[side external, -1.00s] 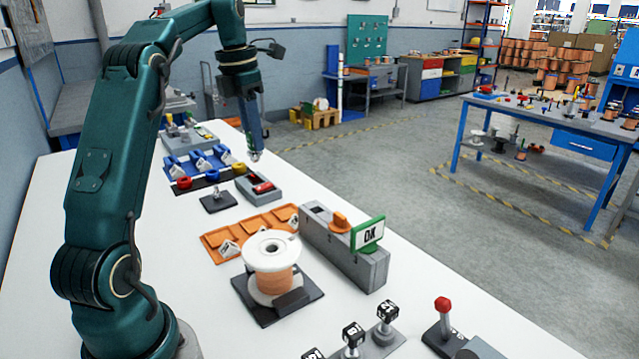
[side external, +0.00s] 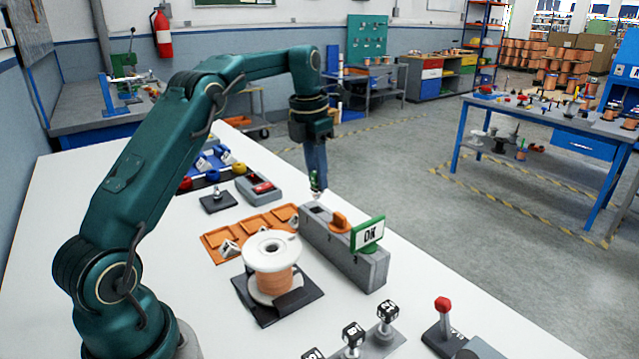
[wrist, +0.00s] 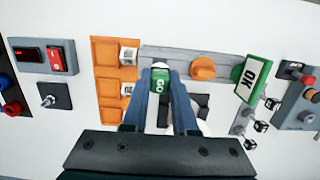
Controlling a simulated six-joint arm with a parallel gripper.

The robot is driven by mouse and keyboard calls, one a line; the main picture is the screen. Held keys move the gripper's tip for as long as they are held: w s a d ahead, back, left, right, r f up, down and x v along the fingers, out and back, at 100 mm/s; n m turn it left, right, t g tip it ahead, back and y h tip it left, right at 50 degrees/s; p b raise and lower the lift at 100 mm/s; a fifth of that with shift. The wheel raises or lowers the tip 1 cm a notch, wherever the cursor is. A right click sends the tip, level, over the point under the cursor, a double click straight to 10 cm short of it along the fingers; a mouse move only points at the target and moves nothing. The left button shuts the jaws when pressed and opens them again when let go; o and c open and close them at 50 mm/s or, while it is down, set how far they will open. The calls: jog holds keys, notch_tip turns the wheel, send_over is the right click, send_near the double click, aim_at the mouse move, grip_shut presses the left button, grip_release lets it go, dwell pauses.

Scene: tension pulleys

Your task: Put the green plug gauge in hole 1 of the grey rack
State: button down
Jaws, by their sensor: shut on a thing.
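The green plug gauge (wrist: 160,82), marked GO, is between the fingers of my gripper (wrist: 160,98) in the wrist view. In the side view my gripper (side external: 315,178) is shut on the gauge (side external: 314,185) and points down, with the gauge about upright. Its pale tip is at or just above the far left end of the grey rack (side external: 345,258). A dark hole shows in the rack top there, close to the tip. I cannot tell whether the tip is above the hole or beside it. In the wrist view the gauge covers that end of the rack (wrist: 222,72).
An orange plug (side external: 339,220) stands in the rack, and a green-framed OK sign (side external: 368,233) stands at its near end. Beside the rack are an orange tray (side external: 262,222) and a copper wire spool (side external: 271,250). A grey switch box (side external: 257,189) stands farther back.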

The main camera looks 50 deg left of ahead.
aim_at(317, 192)
jog(key=shift+f, duration=1.85)
jog(key=shift+f, duration=0.35)
jog(key=c, duration=0.7)
grip_release()
